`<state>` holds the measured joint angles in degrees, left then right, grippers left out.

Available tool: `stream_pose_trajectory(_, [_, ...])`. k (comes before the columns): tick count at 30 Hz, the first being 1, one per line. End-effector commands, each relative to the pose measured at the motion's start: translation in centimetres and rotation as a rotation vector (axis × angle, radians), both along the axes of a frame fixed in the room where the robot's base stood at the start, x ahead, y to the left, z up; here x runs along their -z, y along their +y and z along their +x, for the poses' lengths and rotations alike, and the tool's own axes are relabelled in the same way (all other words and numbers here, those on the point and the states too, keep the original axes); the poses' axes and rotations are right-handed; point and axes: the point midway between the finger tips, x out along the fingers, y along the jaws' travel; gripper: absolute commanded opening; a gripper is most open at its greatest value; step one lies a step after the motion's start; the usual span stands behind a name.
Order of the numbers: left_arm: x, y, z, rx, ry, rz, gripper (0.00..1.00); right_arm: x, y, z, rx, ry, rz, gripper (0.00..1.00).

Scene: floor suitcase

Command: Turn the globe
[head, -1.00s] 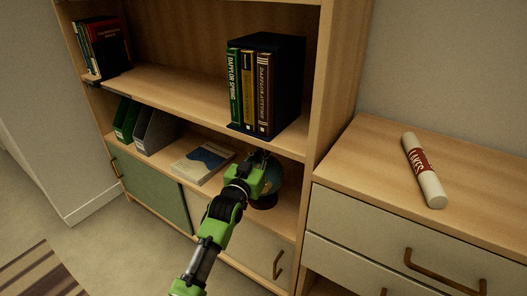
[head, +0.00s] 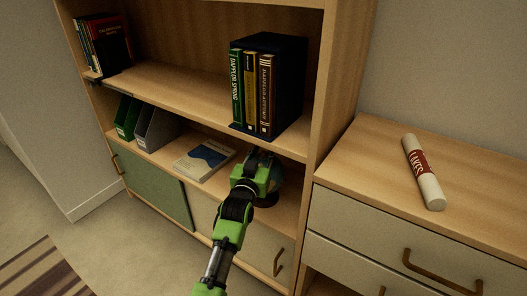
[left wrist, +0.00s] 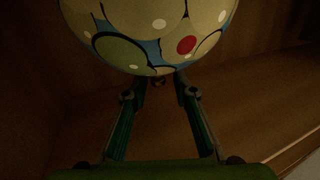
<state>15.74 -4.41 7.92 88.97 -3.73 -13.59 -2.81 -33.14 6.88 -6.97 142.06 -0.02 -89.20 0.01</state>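The globe (head: 276,178) stands on the lower shelf of the bookcase, near its right side, on a dark round base (head: 268,201). It is partly hidden behind my left gripper (head: 258,168), which reaches in from the front. In the left wrist view the globe (left wrist: 150,35) fills the top middle, blue with large pale green patches, white dots and one red dot. The left gripper (left wrist: 156,90) has its two fingers apart with a gap between them, just below the globe in the picture. Whether they touch it I cannot tell. My right gripper is not in view.
A book (head: 204,160) lies on the lower shelf left of the globe, with file holders (head: 155,132) farther left. Upright books (head: 252,92) stand on the shelf above. The bookcase's right side panel (head: 325,95) is close to the globe. A rolled paper (head: 423,172) lies on the dresser.

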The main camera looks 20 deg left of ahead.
Motion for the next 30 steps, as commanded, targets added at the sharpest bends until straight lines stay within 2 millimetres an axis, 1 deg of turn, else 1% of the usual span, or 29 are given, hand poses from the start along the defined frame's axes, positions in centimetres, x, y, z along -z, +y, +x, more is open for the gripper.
stream_pose_trajectory(5, [0.2,-0.1,-0.1,0.001,0.004,-0.002,0.26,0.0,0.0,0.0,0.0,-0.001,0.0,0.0])
stream_pose_trajectory(8, [0.3,-0.2,-0.6,0.002,0.004,-0.001,0.26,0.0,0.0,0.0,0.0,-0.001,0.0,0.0])
stream_pose_trajectory(11, [0.4,-0.4,-1.9,0.002,0.006,-0.002,0.26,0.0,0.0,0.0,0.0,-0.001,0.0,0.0])
stream_pose_trajectory(21, [0.3,-1.2,-8.9,0.001,0.005,-0.002,0.26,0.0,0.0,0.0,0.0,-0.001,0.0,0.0])
stream_pose_trajectory(25, [0.3,-1.4,-10.7,0.001,0.004,-0.002,0.26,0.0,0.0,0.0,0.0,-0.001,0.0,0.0])
stream_pose_trajectory(30, [0.2,-1.5,-11.8,0.001,0.002,0.0,0.26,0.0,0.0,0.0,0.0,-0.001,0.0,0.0])
